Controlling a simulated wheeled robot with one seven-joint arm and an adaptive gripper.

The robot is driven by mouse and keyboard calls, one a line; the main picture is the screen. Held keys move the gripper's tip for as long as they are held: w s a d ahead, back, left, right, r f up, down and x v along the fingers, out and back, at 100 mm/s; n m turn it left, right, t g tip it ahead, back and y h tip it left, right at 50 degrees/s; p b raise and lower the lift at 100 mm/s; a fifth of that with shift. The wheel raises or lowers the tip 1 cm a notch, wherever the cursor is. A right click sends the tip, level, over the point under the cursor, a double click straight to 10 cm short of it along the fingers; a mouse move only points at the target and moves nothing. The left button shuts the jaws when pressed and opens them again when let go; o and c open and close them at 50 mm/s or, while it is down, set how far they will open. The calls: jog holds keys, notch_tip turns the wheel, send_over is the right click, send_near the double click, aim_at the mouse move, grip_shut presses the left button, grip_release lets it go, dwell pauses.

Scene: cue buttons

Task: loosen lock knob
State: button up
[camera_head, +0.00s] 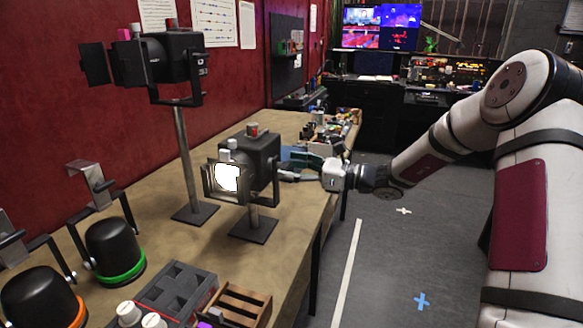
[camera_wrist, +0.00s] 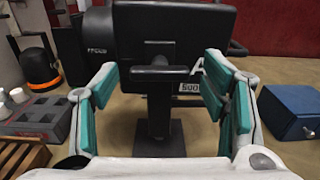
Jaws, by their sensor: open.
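A short black stage lamp (camera_head: 262,160) with a glowing white front stands on a square base on the wooden table. In the wrist view, the dark back of a lamp (camera_wrist: 215,25) fills the top middle. A black T-shaped bar (camera_wrist: 160,73), which looks like the lock knob, sits in front of it, above a dark post. My gripper (camera_head: 288,172) reaches in from the right behind the short lamp. In the wrist view, my gripper's (camera_wrist: 160,78) teal-padded fingers are open, one on each side of the bar, with gaps visible. In the head view the lamp hides the bar.
A taller lamp (camera_head: 175,60) stands on a pole farther left. A blue box (camera_wrist: 295,108) lies to the right of the fingers. Dark lamps with orange and green rings (camera_head: 115,250), a grey tray (camera_head: 178,290) and a wooden crate (camera_head: 238,305) occupy the table's near end.

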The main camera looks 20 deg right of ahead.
jog(key=shift+w+a, duration=0.15)
jog(key=shift+a, duration=0.05)
jog(key=c, duration=1.2)
jog(key=shift+o, duration=0.2)
